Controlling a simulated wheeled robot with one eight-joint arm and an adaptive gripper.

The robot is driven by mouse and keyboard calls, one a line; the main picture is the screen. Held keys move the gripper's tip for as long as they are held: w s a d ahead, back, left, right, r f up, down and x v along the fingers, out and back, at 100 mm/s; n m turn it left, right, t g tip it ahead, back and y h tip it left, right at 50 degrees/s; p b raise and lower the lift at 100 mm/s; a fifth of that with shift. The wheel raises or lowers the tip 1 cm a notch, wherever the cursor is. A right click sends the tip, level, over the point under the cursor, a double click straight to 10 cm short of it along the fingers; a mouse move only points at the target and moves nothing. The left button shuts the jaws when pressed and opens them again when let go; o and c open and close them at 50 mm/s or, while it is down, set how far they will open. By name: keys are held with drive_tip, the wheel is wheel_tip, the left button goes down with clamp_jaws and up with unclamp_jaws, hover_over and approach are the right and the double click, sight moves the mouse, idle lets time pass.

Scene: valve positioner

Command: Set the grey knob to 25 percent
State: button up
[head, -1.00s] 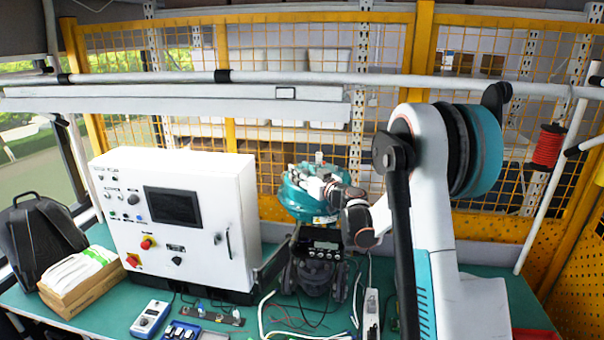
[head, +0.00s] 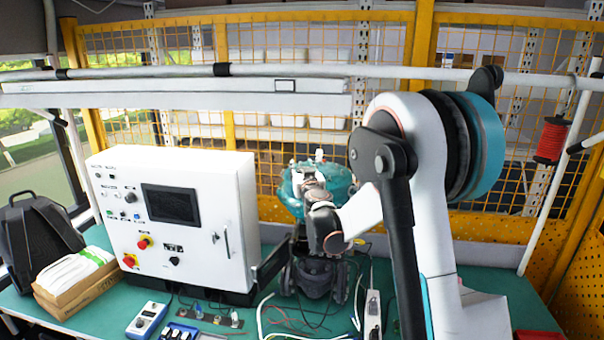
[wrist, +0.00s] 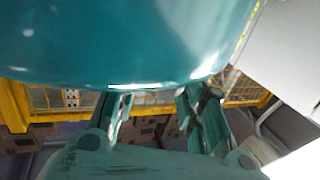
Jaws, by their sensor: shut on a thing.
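The teal dome-shaped valve actuator (head: 290,195) stands at the back of the bench, behind my gripper (head: 310,183) in the head view. In the wrist view the teal dome (wrist: 130,40) fills the top, very close. Below it, the two fingers of my gripper (wrist: 158,98) reach up from the palm, and their tips are hidden behind the dome's lower edge. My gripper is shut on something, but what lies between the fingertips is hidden. I cannot make out the grey knob in either view.
A white control cabinet (head: 222,180) with a screen and switches stands left of the valve. In front are a small blue-white box (head: 146,320), loose cables (head: 290,322) and a power strip (head: 373,312). A yellow mesh fence (head: 265,158) closes the back.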

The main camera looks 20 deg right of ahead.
drive_tip(key=shift+w+a+f+m+g+h+b, duration=0.1)
drive_tip(key=shift+m+g+h+b, duration=0.35)
drive_tip(key=shift+m+h, duration=0.4)
drive_tip(key=shift+a+m+g+h+b, duration=0.1)
drive_tip(key=shift+m+g+h+b, duration=0.35)
drive_tip(key=shift+h, duration=0.7)
drive_tip(key=m+g+h+b, duration=0.1)
drive_tip(key=m+g+h, duration=0.2)
drive_tip(key=m+h, duration=0.1)
drive_tip(key=shift+h+b, duration=0.3)
drive_tip(key=shift+h, duration=0.1)
drive_tip(key=m+g+h, duration=0.1)
drive_tip(key=m+g, duration=0.1)
drive_tip(key=g, duration=0.1)
drive_tip(key=m+g+h+b, duration=0.1)
drive_tip(key=m+g+h, duration=0.1)
drive_tip(key=shift+d+g, duration=0.1)
drive_tip(key=shift+g, duration=0.3)
drive_tip(key=shift+m+g+h, duration=0.8)
drive_tip(key=shift+m+g, duration=0.8)
drive_tip(key=shift+g, duration=0.7)
drive_tip(key=shift+r+g, duration=0.2)
drive_tip(key=shift+g, duration=0.1)
drive_tip(key=o, duration=1.1)
drive_tip(key=shift+d, duration=0.1)
